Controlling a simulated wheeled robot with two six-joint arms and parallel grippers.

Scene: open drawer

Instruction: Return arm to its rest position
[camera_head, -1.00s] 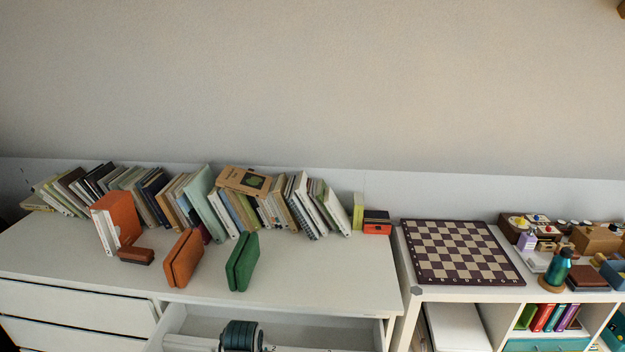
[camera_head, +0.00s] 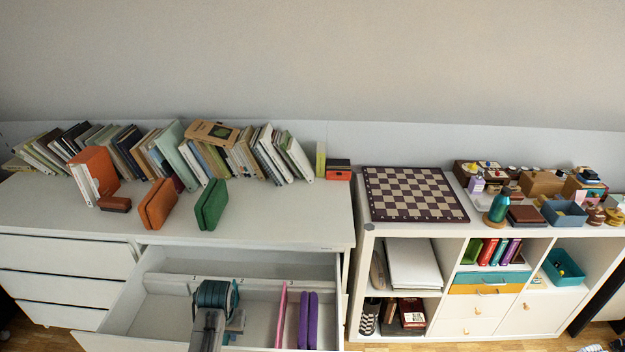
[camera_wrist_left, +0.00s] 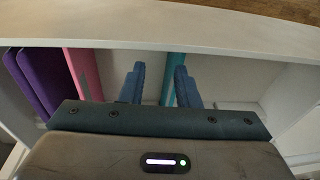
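My left arm (camera_head: 209,328) reaches from the bottom edge of the head view over the open white drawer (camera_head: 160,315). Its gripper (camera_head: 235,320) is low at the drawer, partly hidden by the wrist. In the left wrist view the two blue fingers (camera_wrist_left: 160,68) stand apart. A teal strip (camera_wrist_left: 173,74) shows between and behind them; I cannot tell whether they touch it. Purple slabs (camera_head: 308,320) and a pink one (camera_head: 281,316) stand in the drawer, right of the gripper, apart from it. My right gripper is not in view.
A row of leaning books (camera_head: 180,147) lines the dresser top, with an orange case (camera_head: 157,204) and a green case (camera_head: 211,205) in front. A chessboard (camera_head: 412,193) and small items lie on the shelf unit (camera_head: 450,235) at right.

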